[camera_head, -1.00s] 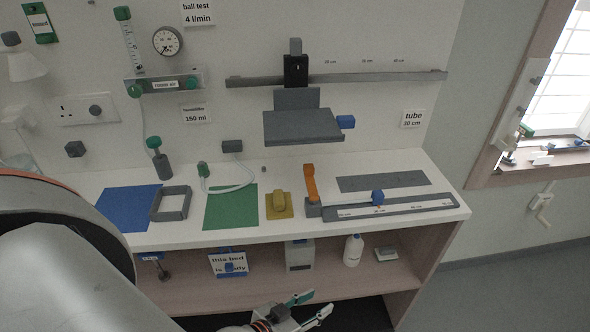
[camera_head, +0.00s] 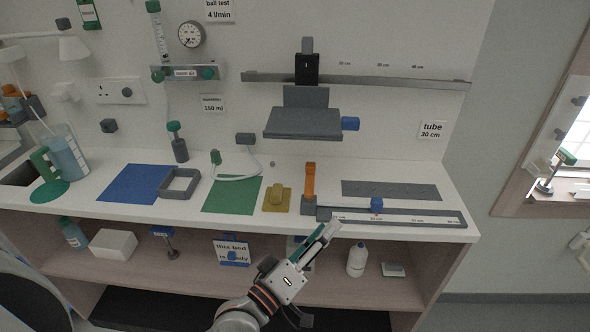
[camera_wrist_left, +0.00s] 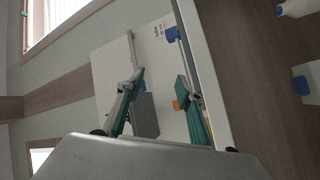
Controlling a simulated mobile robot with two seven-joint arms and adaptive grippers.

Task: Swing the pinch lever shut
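The orange pinch lever (camera_head: 309,182) stands upright on its grey base (camera_head: 308,208), at the left end of the grey ruled track (camera_head: 400,218). A blue slider (camera_head: 376,205) sits on the track. My left gripper (camera_head: 327,232) is in front of the counter's front edge, below and slightly right of the lever, and looks empty. In the left wrist view the fingers (camera_wrist_left: 158,78) are spread apart. A small orange patch (camera_wrist_left: 178,105), likely the lever, shows beside the right-hand finger there. My right gripper is not in view.
A yellow block (camera_head: 276,198) lies left of the lever. A grey platform (camera_head: 303,123) with a blue knob (camera_head: 350,123) overhangs the counter behind. The lower shelf holds a white bottle (camera_head: 357,258) and a sign (camera_head: 232,252). A dark grey strip (camera_head: 391,190) lies behind the track.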

